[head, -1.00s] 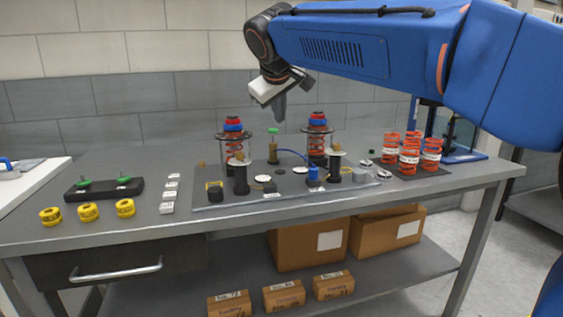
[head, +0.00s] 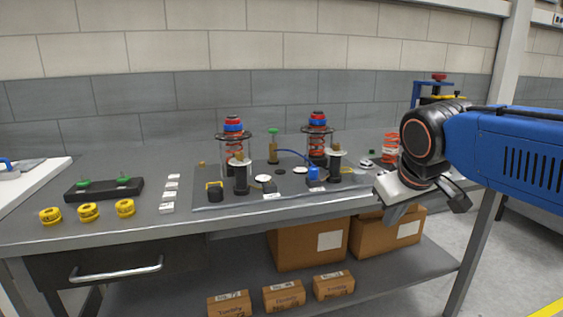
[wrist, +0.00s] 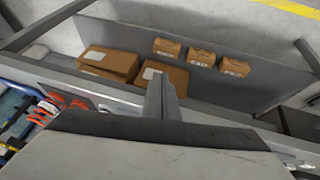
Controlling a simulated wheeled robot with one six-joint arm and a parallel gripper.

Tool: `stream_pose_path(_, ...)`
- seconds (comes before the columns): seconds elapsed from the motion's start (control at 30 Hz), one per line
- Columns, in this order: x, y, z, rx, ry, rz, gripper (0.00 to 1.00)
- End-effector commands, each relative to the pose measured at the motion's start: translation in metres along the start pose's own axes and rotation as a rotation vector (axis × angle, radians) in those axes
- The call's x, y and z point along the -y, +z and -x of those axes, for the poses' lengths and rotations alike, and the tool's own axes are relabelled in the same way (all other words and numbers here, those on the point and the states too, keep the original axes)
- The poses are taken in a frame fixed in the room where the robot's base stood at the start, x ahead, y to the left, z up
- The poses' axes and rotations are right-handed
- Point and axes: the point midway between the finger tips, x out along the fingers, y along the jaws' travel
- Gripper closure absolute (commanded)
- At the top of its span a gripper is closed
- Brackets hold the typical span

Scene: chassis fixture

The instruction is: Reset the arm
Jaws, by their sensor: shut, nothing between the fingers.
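My gripper (head: 395,212) is at the right of the head view, shut and empty. It points down and to the left, in front of the table's right part. In the wrist view its closed fingers (wrist: 162,97) show at the middle, with the lower shelf and boxes beyond them. My blue arm reaches in from the right edge of the head view. The chassis fixture plate (head: 225,202) lies on the grey table (head: 120,228), with two red-and-blue-topped spring units (head: 233,140) standing on it. My gripper and arm hide part of the table's right end.
Orange-red springs (head: 390,146) stand close behind my wrist, partly hidden. Yellow rolls (head: 88,211), white labelled blocks (head: 168,207) and a black tray (head: 104,189) are on the left. Cardboard boxes (head: 300,249) fill part of the lower shelf. Air above the table's middle is clear.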

Motion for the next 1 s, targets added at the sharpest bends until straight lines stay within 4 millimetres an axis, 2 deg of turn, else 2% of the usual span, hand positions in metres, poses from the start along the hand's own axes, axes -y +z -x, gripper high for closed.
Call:
stream_pose_path(0.03,-0.003,0.028,-0.005,0.012,-0.004,-0.035,1.00)
stream_pose_path(0.2,0.000,0.109,-0.026,0.047,-0.030,-0.143,1.00)
stream_pose_path(0.3,0.006,0.150,-0.039,0.064,-0.042,-0.203,1.00)
stream_pose_path(0.43,0.014,0.190,-0.052,0.079,-0.055,-0.261,1.00)
stream_pose_path(0.6,0.021,0.214,-0.061,0.087,-0.064,-0.298,1.00)
stream_pose_path(1.0,0.021,0.216,-0.062,0.088,-0.065,-0.302,1.00)
